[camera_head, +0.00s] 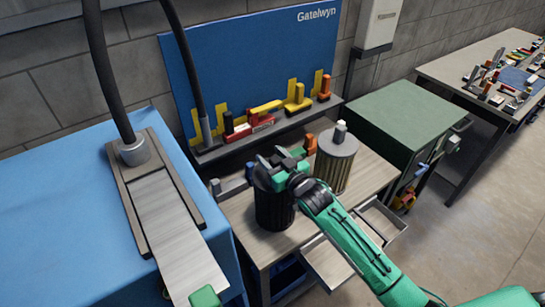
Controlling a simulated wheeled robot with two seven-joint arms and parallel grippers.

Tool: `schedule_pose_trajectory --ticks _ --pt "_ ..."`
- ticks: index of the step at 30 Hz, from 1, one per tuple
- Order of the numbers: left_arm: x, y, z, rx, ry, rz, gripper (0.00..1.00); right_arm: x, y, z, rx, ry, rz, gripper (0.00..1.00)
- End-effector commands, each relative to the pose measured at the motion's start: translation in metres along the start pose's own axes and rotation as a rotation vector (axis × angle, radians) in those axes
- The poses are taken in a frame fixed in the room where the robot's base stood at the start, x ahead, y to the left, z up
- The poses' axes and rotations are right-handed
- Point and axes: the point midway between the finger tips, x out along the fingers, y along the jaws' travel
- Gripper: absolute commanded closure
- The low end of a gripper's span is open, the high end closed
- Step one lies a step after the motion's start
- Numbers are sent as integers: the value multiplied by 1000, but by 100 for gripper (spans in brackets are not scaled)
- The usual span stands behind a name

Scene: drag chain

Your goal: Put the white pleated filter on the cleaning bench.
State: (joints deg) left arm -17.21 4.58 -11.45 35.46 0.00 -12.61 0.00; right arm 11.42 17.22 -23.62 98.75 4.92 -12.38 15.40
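A pale pleated filter (333,172) with a grey round top and a small knob stands upright on the wooden workbench (372,180). A dark pleated filter (274,212) stands upright to its left. My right gripper (282,168) is over the top of the dark filter, left of the pale one, and hides much of that top. Whether its fingers are open or shut on the dark filter's top is unclear. A blue-covered bench (60,215) with a metal plate and a hose is at the left; it looks like the cleaning bench.
A blue back panel (250,70) stands behind a shelf of yellow, red and orange parts. Open drawers (335,262) stick out from the workbench's front. A green cabinet (400,115) stands to the right. Bare blue surface lies left of the metal plate (165,215).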

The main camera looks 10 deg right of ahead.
Motion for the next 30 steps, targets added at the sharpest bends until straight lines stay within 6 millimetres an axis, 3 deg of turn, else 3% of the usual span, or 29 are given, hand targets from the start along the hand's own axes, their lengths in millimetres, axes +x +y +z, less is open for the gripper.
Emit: schedule_pose_trajectory --ticks 8,21,30 --pt "4 0 0 0 1 0 65 -11 0 0 -1 -1 0 49" --pt "34 1 2 0 2 0 65 -93 0 1 0 -1 -1 49" --pt "40 1 2 0 2 0 65 -119 0 -2 0 0 0 49"
